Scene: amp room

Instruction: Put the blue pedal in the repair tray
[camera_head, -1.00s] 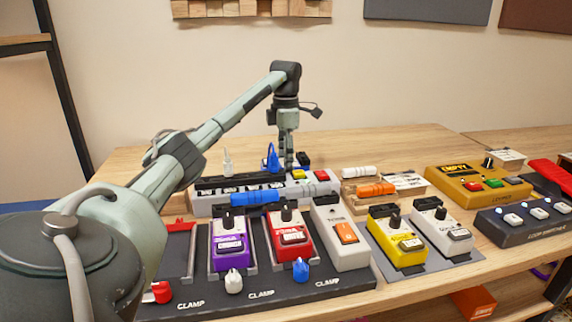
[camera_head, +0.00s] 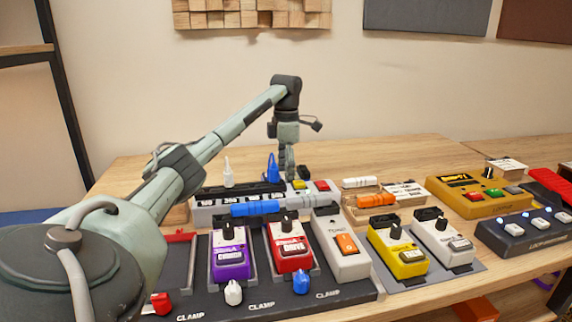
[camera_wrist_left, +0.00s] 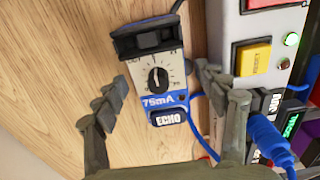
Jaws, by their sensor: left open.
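In the left wrist view the blue pedal (camera_wrist_left: 166,103), labelled ECHO, lies on the wooden tabletop. It has a pale face with a black knob and a black block at its far end. The fingers of my left gripper (camera_wrist_left: 155,95) are open, one on each side of it; I cannot tell whether they touch it. In the head view my left gripper (camera_head: 289,168) points down behind the power strip, and the pedal is hidden there. I cannot say for sure which holder is the repair tray. My right gripper is not in view.
A power strip (camera_head: 205,212) with plugs and cables stands beside the blue pedal. In front is a dark clamp board (camera_head: 335,283) with several pedals. To the right are a grey mat (camera_head: 446,273) with two pedals, a wooden tray (camera_head: 350,204) and a yellow looper (camera_head: 452,205).

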